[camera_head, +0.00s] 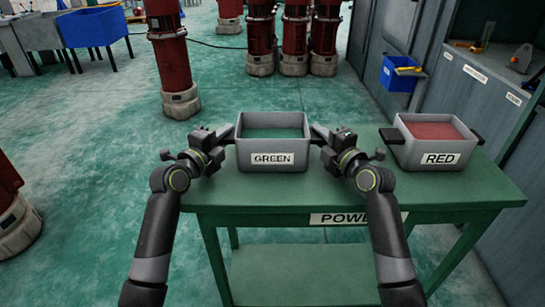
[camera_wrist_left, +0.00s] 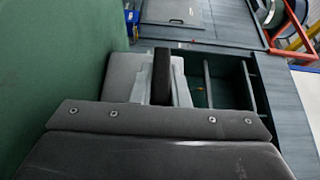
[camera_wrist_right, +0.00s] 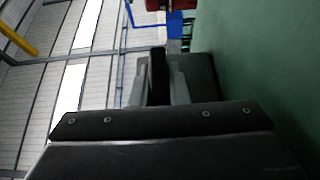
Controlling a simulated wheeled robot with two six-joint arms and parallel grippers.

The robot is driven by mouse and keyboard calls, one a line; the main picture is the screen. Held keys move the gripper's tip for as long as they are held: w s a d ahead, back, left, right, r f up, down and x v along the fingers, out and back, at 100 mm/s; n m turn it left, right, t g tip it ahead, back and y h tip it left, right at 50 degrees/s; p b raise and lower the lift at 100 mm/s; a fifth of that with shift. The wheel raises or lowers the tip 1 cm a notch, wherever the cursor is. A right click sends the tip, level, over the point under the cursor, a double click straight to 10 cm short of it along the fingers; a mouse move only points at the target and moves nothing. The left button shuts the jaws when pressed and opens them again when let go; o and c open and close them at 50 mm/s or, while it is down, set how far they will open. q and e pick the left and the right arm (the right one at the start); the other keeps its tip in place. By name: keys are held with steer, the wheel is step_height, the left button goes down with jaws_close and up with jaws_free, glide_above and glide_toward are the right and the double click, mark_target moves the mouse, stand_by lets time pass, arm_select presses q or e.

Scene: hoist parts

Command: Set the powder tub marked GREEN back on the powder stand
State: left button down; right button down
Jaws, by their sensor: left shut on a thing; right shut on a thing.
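The grey tub marked GREEN (camera_head: 272,159), with green inside, is level over the left part of the green powder stand (camera_head: 455,188). I cannot tell whether its base touches the top. My left gripper (camera_head: 226,137) is shut on its left handle, and my right gripper (camera_head: 318,137) is shut on its right handle. The dark handles show between the fingers in the left wrist view (camera_wrist_left: 161,75) and in the right wrist view (camera_wrist_right: 158,75). The fingers partly hide the handles in the head view. The stand's front label is partly hidden by my right arm.
A grey tub marked RED (camera_head: 440,158) with red powder stands on the right part of the stand. Grey cabinets (camera_head: 490,100) with a blue bin (camera_head: 398,78) stand on the right. Red columns (camera_head: 172,65) stand behind.

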arm_select(q)
steer(key=c, duration=1.3)
jaws_free()
arm_select(e)
steer(key=shift+a+r, duration=0.1)
arm_select(q)
steer(key=shift+f, duration=0.15)
arm_select(e)
steer(key=c, duration=1.7)
jaws_free()
steer(key=o, duration=0.4)
arm_select(q)
steer(key=shift+o, duration=1.4)
arm_select(e)
steer(key=shift+f, duration=0.2)
steer(key=shift+o, duration=0.2)
steer(key=shift+o, duration=1.2)
steer(key=shift+r, duration=0.1)
arm_select(q)
steer(key=shift+s, duration=0.1)
arm_select(e)
steer(key=shift+s, duration=0.1)
